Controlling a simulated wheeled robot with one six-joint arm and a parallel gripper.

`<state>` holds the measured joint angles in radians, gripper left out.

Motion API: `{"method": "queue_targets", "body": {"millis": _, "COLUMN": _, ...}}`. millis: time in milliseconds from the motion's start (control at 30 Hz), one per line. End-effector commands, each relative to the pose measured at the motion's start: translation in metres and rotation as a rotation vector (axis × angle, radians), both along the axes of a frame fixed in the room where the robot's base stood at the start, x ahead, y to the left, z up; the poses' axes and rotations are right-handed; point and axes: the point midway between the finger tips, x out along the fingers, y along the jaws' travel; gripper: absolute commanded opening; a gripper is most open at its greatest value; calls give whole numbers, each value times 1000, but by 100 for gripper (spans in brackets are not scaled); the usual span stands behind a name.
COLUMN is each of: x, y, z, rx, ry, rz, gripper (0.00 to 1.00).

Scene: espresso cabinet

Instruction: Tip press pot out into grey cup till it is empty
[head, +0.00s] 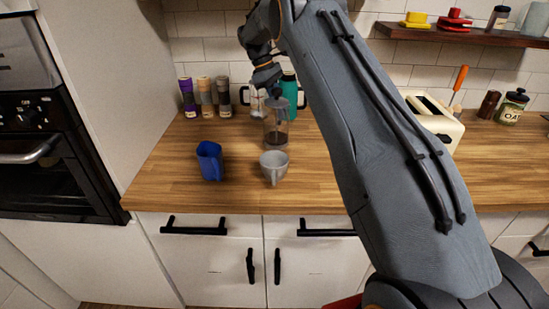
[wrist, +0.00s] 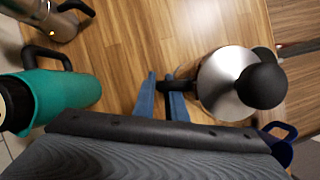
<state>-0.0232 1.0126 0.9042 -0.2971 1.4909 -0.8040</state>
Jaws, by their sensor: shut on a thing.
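The press pot (head: 276,128) is a clear glass with a dark layer near its bottom. It looks upright, behind the grey cup; I cannot tell whether it touches the counter. The wrist view shows its steel lid (wrist: 222,82) and black knob from above. My gripper (wrist: 163,100) is shut on the pot's black handle, with a blue finger on each side. In the head view my gripper is largely hidden by my wrist. The grey cup (head: 274,164) stands upright on the counter near its front edge. Its inside is too small to read.
A blue mug (head: 210,161) stands left of the grey cup. A teal jug (head: 289,92) and a steel pot (head: 257,102) stand close behind the press pot. Several jars (head: 206,97) line the wall at left. A toaster (head: 434,120) is at right. Counter beside the blue mug is clear.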

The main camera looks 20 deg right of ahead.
Motion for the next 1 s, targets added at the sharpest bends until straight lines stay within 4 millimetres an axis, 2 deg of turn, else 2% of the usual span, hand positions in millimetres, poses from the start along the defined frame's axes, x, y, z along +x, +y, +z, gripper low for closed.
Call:
{"method": "queue_targets", "body": {"millis": 200, "x": 14, "y": 14, "z": -7, "rx": 1, "ry": -1, "rz": 173, "gripper": 0}}
{"method": "queue_targets", "body": {"millis": 567, "x": 17, "y": 17, "z": -9, "rx": 1, "ry": -1, "rz": 207, "gripper": 0}}
{"method": "queue_targets", "body": {"millis": 1000, "x": 7, "y": 20, "z": 12, "rx": -50, "ry": -116, "rz": 205, "gripper": 0}}
